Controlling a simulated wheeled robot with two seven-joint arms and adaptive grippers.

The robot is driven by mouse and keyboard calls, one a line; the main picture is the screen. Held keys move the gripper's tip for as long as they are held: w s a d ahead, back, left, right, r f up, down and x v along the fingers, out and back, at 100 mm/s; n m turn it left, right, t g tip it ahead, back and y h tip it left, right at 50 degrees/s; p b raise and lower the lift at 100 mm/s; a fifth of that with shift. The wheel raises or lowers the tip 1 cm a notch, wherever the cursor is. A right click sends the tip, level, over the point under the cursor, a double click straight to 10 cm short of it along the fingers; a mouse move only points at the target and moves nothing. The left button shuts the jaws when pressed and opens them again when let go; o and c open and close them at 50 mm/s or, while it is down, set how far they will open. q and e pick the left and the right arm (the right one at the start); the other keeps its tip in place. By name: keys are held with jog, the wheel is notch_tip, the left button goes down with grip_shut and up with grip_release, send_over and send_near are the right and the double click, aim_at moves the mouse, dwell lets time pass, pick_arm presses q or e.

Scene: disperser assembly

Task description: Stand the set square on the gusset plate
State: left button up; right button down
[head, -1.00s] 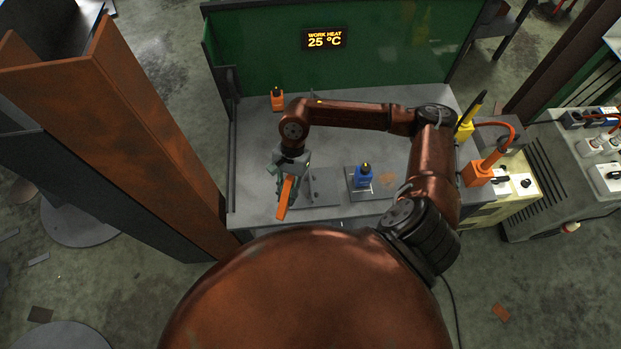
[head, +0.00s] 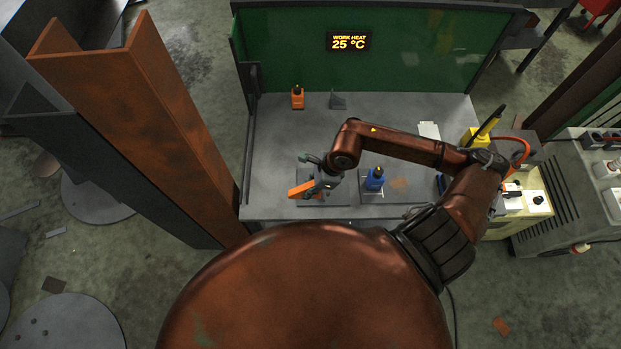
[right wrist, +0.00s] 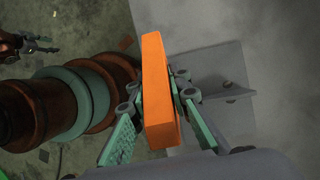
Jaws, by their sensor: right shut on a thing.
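The set square, an orange block-like piece (head: 301,189), is in the jaws of my right gripper (head: 322,180). In the right wrist view the orange piece (right wrist: 157,90) stands long and narrow between the green finger pads, which are shut on it. A grey plate with holes (head: 338,199), which looks like the gusset plate, lies on the table under my right gripper, partly hidden by it. I cannot tell whether the set square touches the plate. What looks like my left gripper (right wrist: 38,44) shows small at the upper left of the right wrist view, its opening unclear.
A blue tool (head: 375,178) stands on another grey plate just right of my gripper. An orange tool (head: 297,97) and a small dark angled piece (head: 338,100) stand at the table's back. A yellow device (head: 472,137) is at the right. The table's left middle is clear.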

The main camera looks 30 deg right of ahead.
jog(key=w+d+f, duration=0.1)
jog(key=w+f, duration=0.1)
jog(key=w+d+f, duration=0.1)
jog(key=w+f, duration=0.1)
jog(key=w, duration=0.1)
jog(key=w+d+f+p, duration=0.1)
jog(key=w+d+f, duration=0.1)
jog(key=f, duration=0.1)
jog(key=shift+w, duration=0.15)
jog(key=shift+w+f, duration=0.2)
jog(key=shift+f, duration=0.05)
notch_tip(320, 180, down, 3)
jog(key=shift+r+p, duration=0.1)
jog(key=shift+p, duration=0.35)
jog(key=shift+f, duration=0.2)
jog(key=c, duration=1.8)
grip_release()
jog(key=shift+s, duration=0.1)
